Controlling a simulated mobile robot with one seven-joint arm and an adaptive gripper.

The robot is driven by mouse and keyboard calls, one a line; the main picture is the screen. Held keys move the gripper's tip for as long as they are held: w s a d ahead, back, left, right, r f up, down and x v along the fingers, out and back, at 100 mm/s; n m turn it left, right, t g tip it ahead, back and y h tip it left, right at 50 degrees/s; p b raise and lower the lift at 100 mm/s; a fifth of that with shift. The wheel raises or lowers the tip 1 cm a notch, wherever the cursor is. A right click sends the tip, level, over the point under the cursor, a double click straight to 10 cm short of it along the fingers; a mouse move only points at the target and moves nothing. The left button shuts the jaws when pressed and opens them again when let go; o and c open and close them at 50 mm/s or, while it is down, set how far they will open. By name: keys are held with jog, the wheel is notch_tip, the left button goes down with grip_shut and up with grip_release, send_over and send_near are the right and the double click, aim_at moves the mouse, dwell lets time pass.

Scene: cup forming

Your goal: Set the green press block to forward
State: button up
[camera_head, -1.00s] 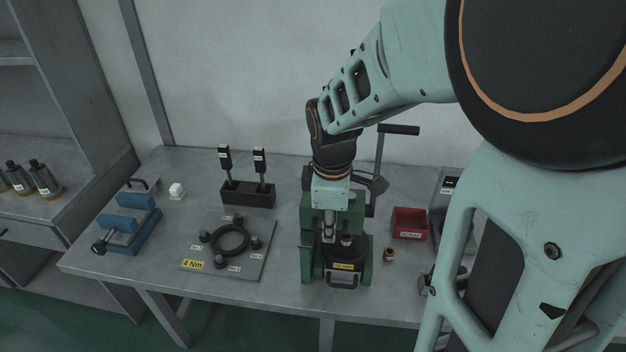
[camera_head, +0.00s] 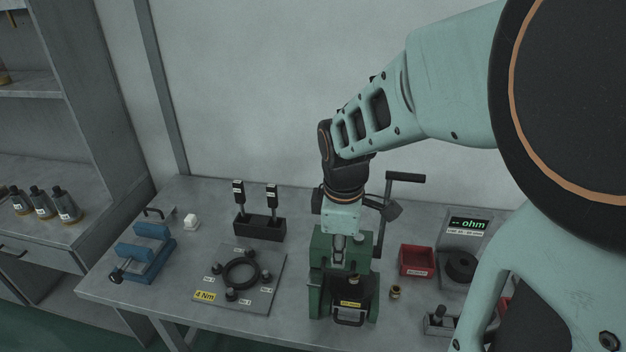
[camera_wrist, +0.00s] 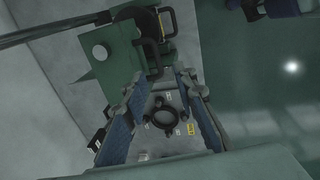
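The green press (camera_head: 326,277) stands at the front middle of the bench. A black part with a yellow label (camera_head: 350,303) and a dark handle shows low on its front. My gripper (camera_head: 339,256) is directly above or at the press in the head view and hides part of it. In the wrist view the two blue-padded fingers of my gripper (camera_wrist: 163,88) are spread with a gap between them. The green press (camera_wrist: 100,68) and a black handle (camera_wrist: 153,62) show just beyond the fingertips. I cannot tell whether a finger touches the press.
A plate with a black ring (camera_head: 262,292) lies left of the press. A red bin (camera_head: 417,261) and small brass part (camera_head: 395,293) are to its right. A lever (camera_head: 405,177) rises behind. A blue vise (camera_head: 148,250) and black tool holder (camera_head: 260,228) stand further left.

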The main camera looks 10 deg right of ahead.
jog(key=r, duration=0.1)
jog(key=r+p, duration=0.2)
jog(key=r, duration=0.1)
jog(key=shift+s+a, duration=0.1)
jog(key=shift+s, duration=0.25)
jog(key=shift+r, duration=0.1)
dwell(0.3)
